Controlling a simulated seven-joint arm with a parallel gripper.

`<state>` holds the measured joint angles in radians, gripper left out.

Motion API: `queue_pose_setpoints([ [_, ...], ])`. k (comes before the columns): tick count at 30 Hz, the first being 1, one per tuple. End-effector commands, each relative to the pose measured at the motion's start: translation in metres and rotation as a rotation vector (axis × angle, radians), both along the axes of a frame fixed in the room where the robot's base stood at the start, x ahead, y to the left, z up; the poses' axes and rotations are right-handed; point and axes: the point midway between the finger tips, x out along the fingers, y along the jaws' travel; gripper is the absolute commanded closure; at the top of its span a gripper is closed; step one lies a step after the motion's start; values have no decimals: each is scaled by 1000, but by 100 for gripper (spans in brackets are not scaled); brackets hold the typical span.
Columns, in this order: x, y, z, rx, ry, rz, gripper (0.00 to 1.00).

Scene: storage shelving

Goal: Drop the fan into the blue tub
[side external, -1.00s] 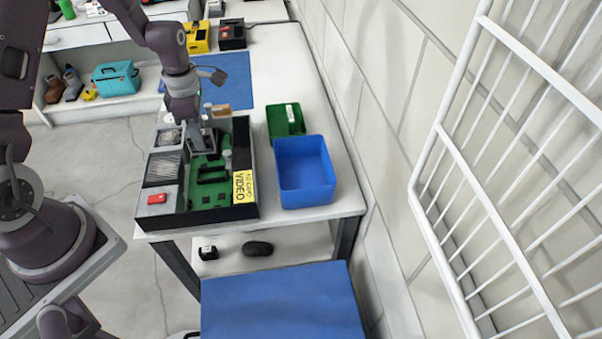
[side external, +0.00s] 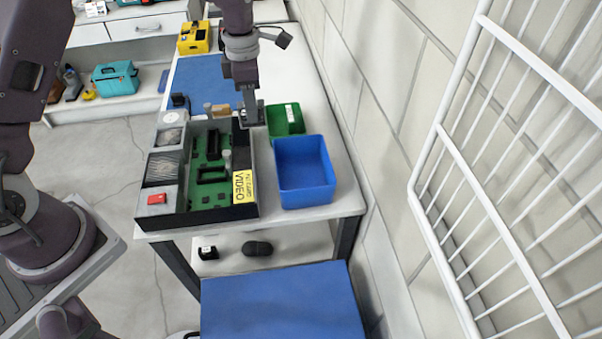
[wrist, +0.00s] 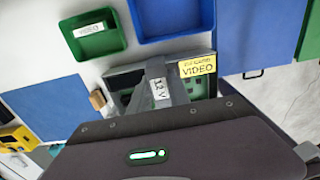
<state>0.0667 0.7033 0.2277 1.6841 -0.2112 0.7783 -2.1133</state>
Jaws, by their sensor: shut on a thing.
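My gripper (side external: 250,114) is above the right rim of the black case, close to the green tray. In the wrist view a grey part marked "12 V" (wrist: 161,93) shows at my gripper; I take it to be the fan, shut in the fingers. Its shape is mostly hidden. The blue tub (side external: 304,185) stands on the table to the right of the case, in front of my gripper. Its inside looks empty. It also shows at the top of the wrist view (wrist: 172,37).
The black case (side external: 212,216), labelled VIDEO, holds a green circuit board and several side compartments. A green tray (side external: 285,121) sits behind the tub. A brick wall and a white rack (side external: 440,140) stand to the right. A blue mat (side external: 200,80) lies behind the case.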

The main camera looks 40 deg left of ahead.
Motion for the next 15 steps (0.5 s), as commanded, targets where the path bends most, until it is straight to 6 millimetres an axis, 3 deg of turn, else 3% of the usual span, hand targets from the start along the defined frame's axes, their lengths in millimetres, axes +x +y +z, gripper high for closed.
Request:
queue_pose_setpoints([
  [1, 10, -19, -1, 1, -1, -9, 100],
  [6, 32, -74, 0, 1, -1, -13, 100],
  [12, 42, -117, 0, 1, -1, -17, 100],
  [15, 42, -128, -6, 3, 3, -17, 100],
])
